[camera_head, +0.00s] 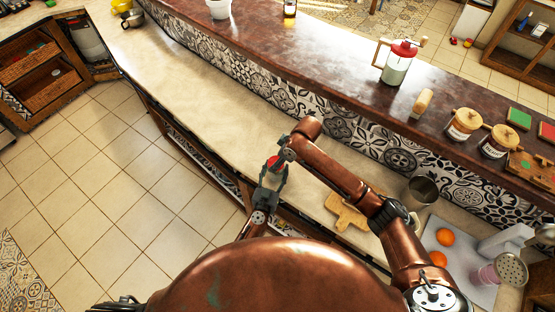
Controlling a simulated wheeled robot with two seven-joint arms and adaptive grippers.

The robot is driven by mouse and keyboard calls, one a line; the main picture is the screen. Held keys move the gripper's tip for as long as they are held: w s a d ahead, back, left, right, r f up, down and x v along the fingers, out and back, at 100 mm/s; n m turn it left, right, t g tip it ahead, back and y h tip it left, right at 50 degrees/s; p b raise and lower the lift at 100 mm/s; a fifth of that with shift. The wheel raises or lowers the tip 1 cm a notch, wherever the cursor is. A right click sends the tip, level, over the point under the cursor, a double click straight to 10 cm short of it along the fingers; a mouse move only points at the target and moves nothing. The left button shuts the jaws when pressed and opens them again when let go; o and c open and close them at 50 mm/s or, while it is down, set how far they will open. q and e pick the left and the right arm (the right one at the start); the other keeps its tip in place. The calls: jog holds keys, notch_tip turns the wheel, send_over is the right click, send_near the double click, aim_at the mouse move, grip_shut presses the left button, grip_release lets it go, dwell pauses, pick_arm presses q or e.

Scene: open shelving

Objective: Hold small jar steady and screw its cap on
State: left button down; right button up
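A small red piece (272,163), which looks like the cap, shows between my two grippers over the near edge of the pale counter. The jar itself is too small and too covered to make out clearly. My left gripper (272,180) comes up from below, with its dark fingers around the spot just under the red piece. My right gripper (282,154) reaches in from the right and is at the red piece from above. Whether either gripper's fingers are closed on the jar or cap cannot be told.
A wooden board (350,212), a metal cup (421,191) and oranges (445,237) lie to the right. The raised dark ledge (330,65) holds a red-lidded jug (398,66) and two wooden-lidded jars (463,124).

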jog(key=m, duration=0.2)
jog(key=m+t+h, duration=0.1)
jog(key=m, duration=0.2)
jog(key=shift+s+a+m, duration=0.3)
jog(key=shift+a, duration=0.1)
jog(key=m+h, duration=0.1)
jog(key=m, duration=0.1)
jog(key=m+t+h, duration=0.1)
jog(key=m, duration=0.1)
jog(key=shift+a+m, duration=0.3)
jog(key=shift+a, duration=0.05)
jog(key=m, duration=0.1)
jog(key=m+h, duration=0.1)
jog(key=m, duration=0.1)
jog(key=m+h, duration=0.1)
jog(key=shift+a+m, duration=0.25)
jog(key=shift+m, duration=0.15)
jog(key=m, duration=0.1)
jog(key=m+h, duration=0.1)
jog(key=m, duration=0.2)
jog(key=shift+w+h, duration=0.25)
jog(key=shift+h, duration=0.05)
jog(key=o, duration=0.8)
jog(key=shift+d, duration=0.1)
jog(key=shift+r, duration=0.1)
